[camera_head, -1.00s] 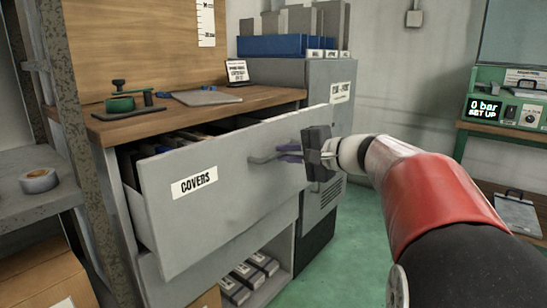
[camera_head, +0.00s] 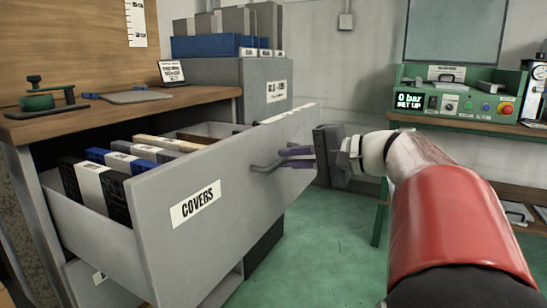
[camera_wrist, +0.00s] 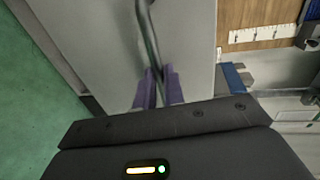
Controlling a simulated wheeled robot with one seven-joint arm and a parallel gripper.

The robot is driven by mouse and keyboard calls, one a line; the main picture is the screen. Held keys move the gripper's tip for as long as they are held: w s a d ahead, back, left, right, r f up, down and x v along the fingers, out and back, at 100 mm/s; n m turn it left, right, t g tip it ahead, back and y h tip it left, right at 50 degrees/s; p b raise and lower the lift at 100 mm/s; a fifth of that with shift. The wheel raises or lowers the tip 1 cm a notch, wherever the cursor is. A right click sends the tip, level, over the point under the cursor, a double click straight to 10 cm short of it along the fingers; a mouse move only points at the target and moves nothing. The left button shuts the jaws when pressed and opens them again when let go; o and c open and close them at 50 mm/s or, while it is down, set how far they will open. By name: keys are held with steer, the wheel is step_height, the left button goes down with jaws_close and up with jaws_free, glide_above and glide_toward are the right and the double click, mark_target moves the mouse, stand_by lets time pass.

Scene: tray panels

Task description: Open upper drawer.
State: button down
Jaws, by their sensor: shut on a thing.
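The upper drawer (camera_head: 225,205), grey with a "COVERS" label, stands well out from the cabinet under the wooden worktop. Several books or binders (camera_head: 115,170) show inside it. Its bar handle (camera_head: 265,167) is on the right part of the front. My gripper (camera_head: 290,157) is shut on the handle with its purple fingers. In the wrist view the fingers (camera_wrist: 159,88) close around the handle bar (camera_wrist: 148,38) in front of the grey drawer front. The exact contact is partly hidden by the fingers.
The wooden worktop (camera_head: 205,95) carries a green tool (camera_head: 38,100) and a clipboard (camera_head: 138,97). A grey cabinet (camera_head: 225,75) with a blue bin stands behind. A green bench (camera_head: 465,120) with a control panel is at right. Green floor (camera_head: 330,235) is open between.

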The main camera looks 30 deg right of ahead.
steer(key=shift+f+v, duration=0.15)
steer(key=shift+v, duration=0.55)
steer(key=shift+f+v, duration=0.15)
steer(key=shift+v, duration=0.5)
steer(key=shift+s, duration=0.1)
steer(key=c, duration=1.5)
jaws_free()
steer(key=v, duration=0.7)
steer(key=shift+s+d+p, duration=0.25)
steer(key=shift+s+p, duration=0.05)
steer(key=shift+p, duration=0.1)
